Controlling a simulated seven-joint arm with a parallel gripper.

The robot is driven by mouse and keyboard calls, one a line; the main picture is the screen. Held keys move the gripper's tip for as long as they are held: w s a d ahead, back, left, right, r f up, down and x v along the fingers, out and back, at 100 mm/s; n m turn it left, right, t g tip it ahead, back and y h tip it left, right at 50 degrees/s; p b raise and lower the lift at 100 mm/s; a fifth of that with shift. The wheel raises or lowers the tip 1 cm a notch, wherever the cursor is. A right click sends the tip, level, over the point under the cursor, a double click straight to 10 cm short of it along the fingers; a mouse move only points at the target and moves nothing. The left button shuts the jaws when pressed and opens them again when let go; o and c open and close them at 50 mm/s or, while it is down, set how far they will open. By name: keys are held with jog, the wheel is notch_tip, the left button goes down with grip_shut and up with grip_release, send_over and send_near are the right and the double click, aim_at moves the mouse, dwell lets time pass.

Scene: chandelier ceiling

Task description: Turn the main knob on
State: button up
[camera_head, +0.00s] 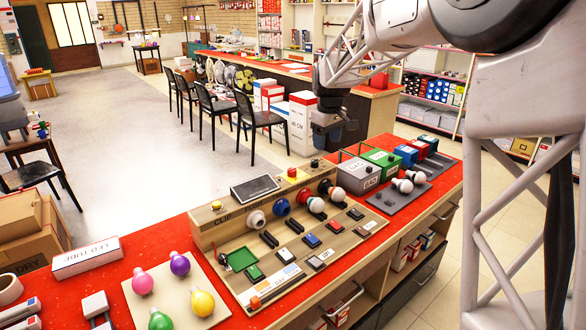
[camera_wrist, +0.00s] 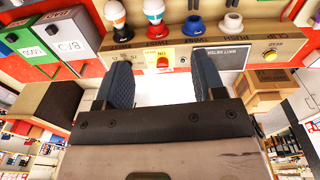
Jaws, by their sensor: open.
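A tan test board (camera_head: 205,240) lies on the red counter, with a raised back panel carrying bulb sockets and a small dark screen (camera_head: 255,188). On the panel's top are a red knob or switch on a yellow base (camera_head: 292,173), a yellow button (camera_head: 216,205) and a small black knob (camera_head: 314,163). I cannot tell which is the main knob. The wrist view shows the red one (camera_wrist: 163,60) between my fingers' line of sight, and the yellow button (camera_wrist: 270,55) at right. My gripper (camera_head: 328,138) is open and empty, above and behind the panel, apart from it.
Grey and green boxes (camera_head: 380,160) stand right of the board, beside a grey plate with white bulbs (camera_head: 400,187). Coloured bulbs (camera_head: 160,320) sit on a tray at front left. A cardboard box (camera_wrist: 268,88) shows in the wrist view. Space above the board is free.

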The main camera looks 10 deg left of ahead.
aim_at(292, 169)
jog(key=w+a+f+n, duration=0.1)
jog(key=w+a+f, duration=0.2)
jog(key=w+a, duration=0.1)
jog(key=w+a+f+n, duration=0.1)
jog(key=w+a+f, duration=0.3)
jog(key=w, duration=0.2)
jog(key=w+a+f+n, duration=0.2)
jog(key=w+a+f, duration=0.2)
jog(key=w, duration=0.1)
jog(key=shift+w+a+f+g, duration=0.15)
jog(key=shift+w+f+g, duration=0.15)
jog(key=shift+g, duration=0.1)
jog(key=shift+f, duration=3.85)
jog(key=c, duration=0.9)
